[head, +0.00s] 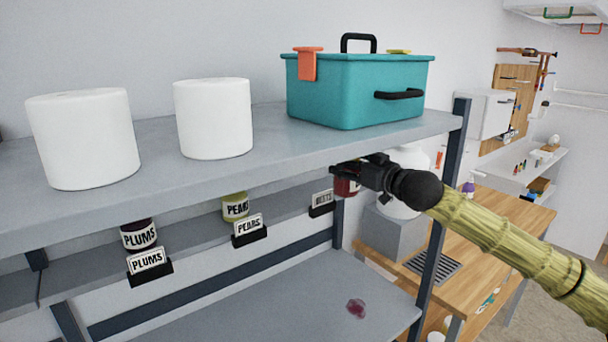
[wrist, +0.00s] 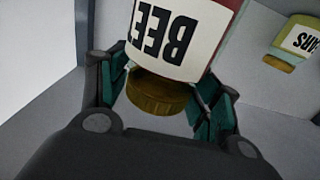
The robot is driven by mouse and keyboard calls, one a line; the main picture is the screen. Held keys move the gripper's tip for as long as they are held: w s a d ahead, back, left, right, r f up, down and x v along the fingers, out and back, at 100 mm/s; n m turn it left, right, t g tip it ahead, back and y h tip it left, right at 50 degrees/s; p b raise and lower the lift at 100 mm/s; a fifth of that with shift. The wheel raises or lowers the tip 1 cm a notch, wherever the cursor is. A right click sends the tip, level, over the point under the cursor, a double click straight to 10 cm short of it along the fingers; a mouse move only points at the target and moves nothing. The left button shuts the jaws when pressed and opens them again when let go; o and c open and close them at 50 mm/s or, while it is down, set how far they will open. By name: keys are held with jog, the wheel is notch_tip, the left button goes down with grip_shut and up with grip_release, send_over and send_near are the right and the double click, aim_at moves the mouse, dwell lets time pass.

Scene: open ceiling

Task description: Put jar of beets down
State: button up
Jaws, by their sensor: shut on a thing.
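The jar of beets (head: 346,187) has dark red contents, a white label and a brown lid. My gripper (head: 362,177) is shut on it at the lid end, under the upper shelf. In the wrist view the label (wrist: 178,38) reads upside down, and the lid is between the fingers (wrist: 160,98). The BEETS tag (head: 321,202) is on the lower narrow shelf, just left of the jar in the head view. Most of the jar is hidden by my gripper there, and I cannot tell whether its base touches the shelf.
A jar of pears (head: 235,207) and a jar of plums (head: 139,235) stand left on the narrow shelf (head: 200,245) behind their tags. Above, the upper shelf (head: 270,147) holds two white rolls and a teal toolbox (head: 350,95). A dark post (head: 445,215) stands close to my arm.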

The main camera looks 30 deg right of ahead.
jog(key=shift+w+a+p, duration=0.2)
jog(key=shift+w, duration=0.7)
jog(key=shift+w+a+p, duration=0.15)
jog(key=shift+w+a, duration=0.05)
jog(key=shift+w, duration=0.7)
jog(key=w+f+b, duration=0.1)
jog(key=w+b, duration=0.2)
jog(key=w+a+f+b, duration=0.1)
jog(key=w+b, duration=0.2)
jog(key=w, duration=0.1)
jog(key=w+a+f+b, duration=0.1)
jog(key=w+f+b, duration=0.1)
jog(key=w+b, duration=0.1)
jog(key=shift+w+a+f, duration=0.1)
jog(key=shift+w, duration=0.25)
jog(key=shift+f, duration=0.3)
jog(key=shift+a+f+b, duration=0.1)
jog(key=shift+a+b, duration=0.15)
jog(key=shift+b, duration=0.15)
